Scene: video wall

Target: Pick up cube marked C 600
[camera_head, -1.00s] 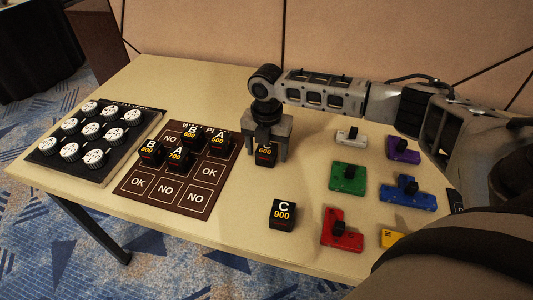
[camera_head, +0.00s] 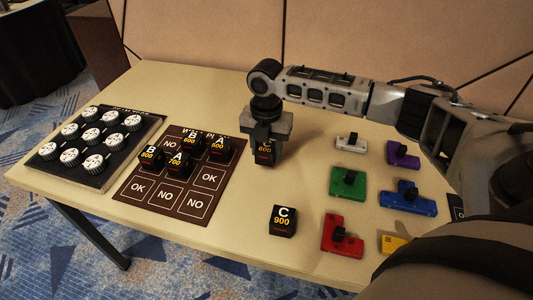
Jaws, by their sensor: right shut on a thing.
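The black cube marked C 600 (camera_head: 265,150) is at the middle of the tan table. My right gripper (camera_head: 266,141) comes down from above and is shut on it, with the fingers at its sides. My left gripper is not in view.
The cube C 900 (camera_head: 282,221) stands nearer the front. A dark board (camera_head: 165,191) with several black cubes lies to the left, beside a panel of white knobs (camera_head: 90,137). Colored blocks, such as the green one (camera_head: 347,184), lie to the right.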

